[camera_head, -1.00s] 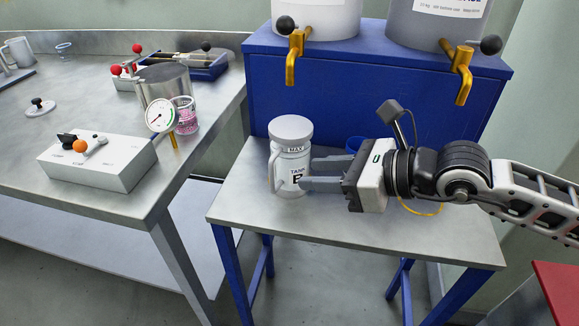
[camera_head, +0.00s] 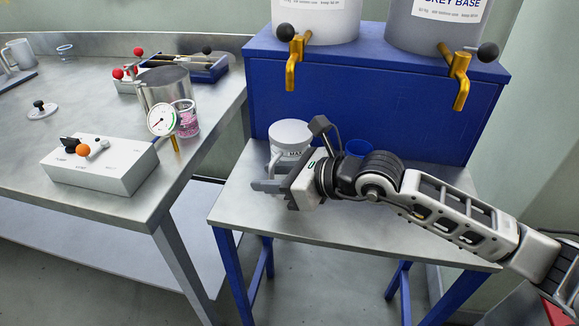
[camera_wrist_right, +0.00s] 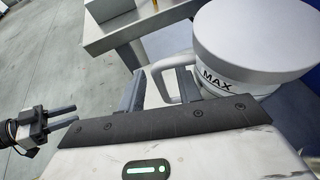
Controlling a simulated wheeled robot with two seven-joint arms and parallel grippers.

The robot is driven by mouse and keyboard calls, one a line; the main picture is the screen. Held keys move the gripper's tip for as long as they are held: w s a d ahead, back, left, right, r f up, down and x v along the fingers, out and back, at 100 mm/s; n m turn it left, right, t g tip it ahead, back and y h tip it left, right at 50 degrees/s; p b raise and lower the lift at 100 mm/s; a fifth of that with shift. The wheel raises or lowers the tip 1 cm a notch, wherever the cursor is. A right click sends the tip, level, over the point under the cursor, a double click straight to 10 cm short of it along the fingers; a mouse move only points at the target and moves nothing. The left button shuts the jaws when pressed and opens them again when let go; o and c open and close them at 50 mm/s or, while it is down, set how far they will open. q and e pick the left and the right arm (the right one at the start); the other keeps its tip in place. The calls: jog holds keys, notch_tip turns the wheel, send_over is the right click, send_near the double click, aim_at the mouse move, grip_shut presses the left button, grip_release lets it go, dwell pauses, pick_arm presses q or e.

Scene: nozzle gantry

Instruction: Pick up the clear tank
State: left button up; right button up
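The clear tank (camera_head: 289,134) stands upright on the small blue-legged table in the head view, looking whitish with a pale lid and a MAX mark. My right gripper (camera_head: 262,194) is in front of its handle side and hides its lower part. In the right wrist view, the tank (camera_wrist_right: 255,45) is at the upper right, and its handle (camera_wrist_right: 164,86) shows between the two spread fingers of my right gripper (camera_wrist_right: 160,88). Whether they touch the handle I cannot tell. My left gripper (camera_wrist_right: 72,114) shows at the left edge of that view, empty, fingers apart.
A blue cabinet (camera_head: 380,100) with two large dispensers and yellow taps rises behind the table (camera_head: 400,228). A steel bench (camera_head: 100,200) with a control box (camera_head: 100,166) is at the left.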

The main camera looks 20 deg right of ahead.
grip_shut()
dwell(1.4)
jog(key=shift+r, duration=0.2)
